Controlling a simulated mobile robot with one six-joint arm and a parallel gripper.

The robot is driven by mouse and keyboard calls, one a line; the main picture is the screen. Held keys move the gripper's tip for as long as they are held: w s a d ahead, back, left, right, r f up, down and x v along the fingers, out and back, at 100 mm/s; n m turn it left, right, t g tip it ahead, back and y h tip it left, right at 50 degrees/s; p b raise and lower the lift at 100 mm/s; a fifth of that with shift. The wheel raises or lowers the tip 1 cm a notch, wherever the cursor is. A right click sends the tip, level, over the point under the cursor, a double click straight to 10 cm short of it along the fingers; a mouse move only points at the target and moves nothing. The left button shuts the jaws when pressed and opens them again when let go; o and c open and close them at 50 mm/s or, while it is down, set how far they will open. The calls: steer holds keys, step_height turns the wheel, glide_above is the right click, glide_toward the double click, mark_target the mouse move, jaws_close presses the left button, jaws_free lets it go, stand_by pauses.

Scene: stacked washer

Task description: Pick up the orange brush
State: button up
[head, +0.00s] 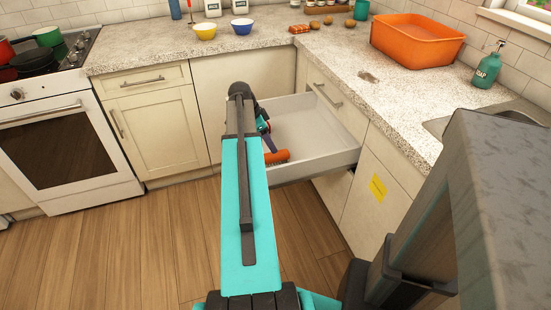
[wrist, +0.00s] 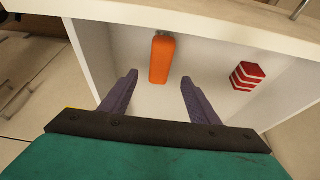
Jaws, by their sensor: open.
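The orange brush (wrist: 161,58) lies inside the open drawer, and only its orange top shows clearly. In the head view an orange part of it (head: 277,156) shows just beyond my gripper's fingers. My gripper (wrist: 159,80) is open, with its two purple fingers apart and nothing between them. Its tips point into the drawer (head: 318,160), and the brush lies just past them, roughly in line with the gap. In the head view my arm hides part of the drawer and most of the gripper.
A red and white striped item (wrist: 247,75) lies in the drawer, right of the brush. The drawer walls stand close around my gripper. The countertop (head: 345,65) overhangs behind, holding an orange basin (head: 417,42). The wood floor in front is clear.

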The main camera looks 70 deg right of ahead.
mark_target(276, 155)
steer(key=shift+x, duration=1.8)
steer(key=shift+x, duration=2.55)
steer(key=shift+a+f, duration=0.1)
steer(key=shift+f, duration=0.2)
steer(key=shift+w, duration=0.1)
steer(key=shift+c, duration=0.3)
steer(key=c, duration=1.1)
